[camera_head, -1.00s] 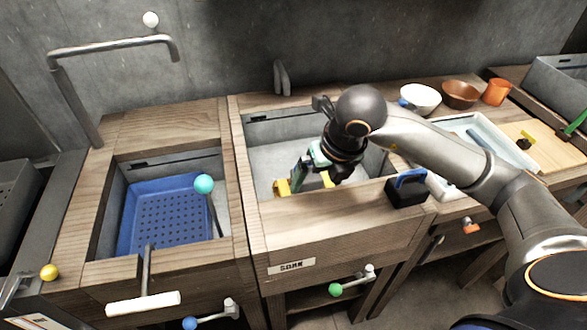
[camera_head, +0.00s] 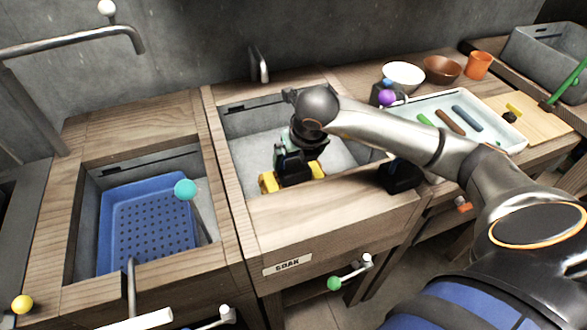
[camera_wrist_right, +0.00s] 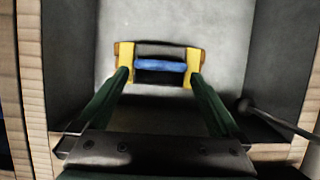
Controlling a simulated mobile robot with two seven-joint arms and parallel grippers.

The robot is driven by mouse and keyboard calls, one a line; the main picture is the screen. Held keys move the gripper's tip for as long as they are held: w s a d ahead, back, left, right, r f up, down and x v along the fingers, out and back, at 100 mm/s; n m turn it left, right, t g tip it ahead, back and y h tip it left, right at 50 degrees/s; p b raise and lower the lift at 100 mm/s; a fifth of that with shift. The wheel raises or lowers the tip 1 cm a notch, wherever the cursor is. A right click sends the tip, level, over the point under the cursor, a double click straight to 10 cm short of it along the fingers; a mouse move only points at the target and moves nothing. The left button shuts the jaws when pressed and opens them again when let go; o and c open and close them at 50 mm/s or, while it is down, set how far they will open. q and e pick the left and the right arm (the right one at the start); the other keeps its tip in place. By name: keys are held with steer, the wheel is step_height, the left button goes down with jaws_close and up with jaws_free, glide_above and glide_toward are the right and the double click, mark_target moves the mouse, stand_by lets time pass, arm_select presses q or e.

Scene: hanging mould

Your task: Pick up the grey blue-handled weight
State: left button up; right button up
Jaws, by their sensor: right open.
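My right gripper (camera_head: 293,177) is down inside the middle basin, its yellow-tipped fingers spread apart. In the right wrist view, a grey piece with a blue handle (camera_wrist_right: 160,66), apparently the weight, lies low in the basin between the open fingertips (camera_wrist_right: 159,73). One fingertip is at each end of the handle; I cannot tell whether they touch it. In the head view my gripper and wrist hide this piece. My left gripper is not in view.
The basin's wooden front rim (camera_head: 330,209) and grey walls surround my gripper. A blue perforated tray (camera_head: 150,228) lies in the left basin. A dark block (camera_head: 400,176) sits on the right rim, partly behind my arm. A pale tray (camera_head: 490,127) and bowls stand right.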

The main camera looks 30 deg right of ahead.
mark_target(294, 165)
steer(key=x, duration=0.3)
steer(key=shift+w+f, duration=0.2)
steer(key=shift+f, duration=0.1)
steer(key=shift+r, duration=0.1)
jaws_close()
stand_by(0.5)
